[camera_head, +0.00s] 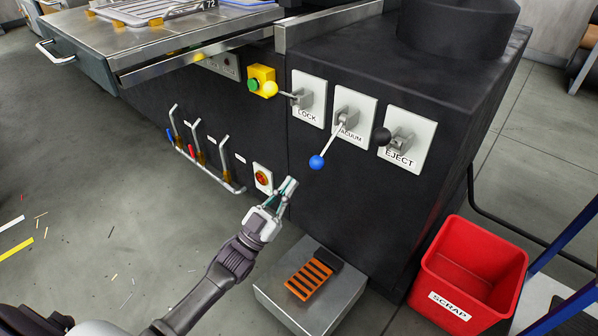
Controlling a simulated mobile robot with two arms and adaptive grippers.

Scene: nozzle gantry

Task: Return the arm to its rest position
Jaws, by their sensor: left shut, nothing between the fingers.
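My left arm comes in from the lower left. Its gripper (286,189) is shut and empty in front of the dark machine cabinet (345,215), between the red rotary switch and the VACUUM lever. The VACUUM lever's blue knob (317,162) hangs down and to the left, a little right of the gripper and apart from it in the picture. The LOCK lever (301,98) points left with a yellow knob. The EJECT lever (400,143) points left with a black knob. My right gripper is not in view.
A red rotary switch (263,178) sits just left of the gripper. Handles with coloured tips (197,153) stick out further left. An orange-striped pedal (309,279) on a metal box is below. A red SCRAP bin (470,268) stands right. The floor at left is open, with scattered scraps.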

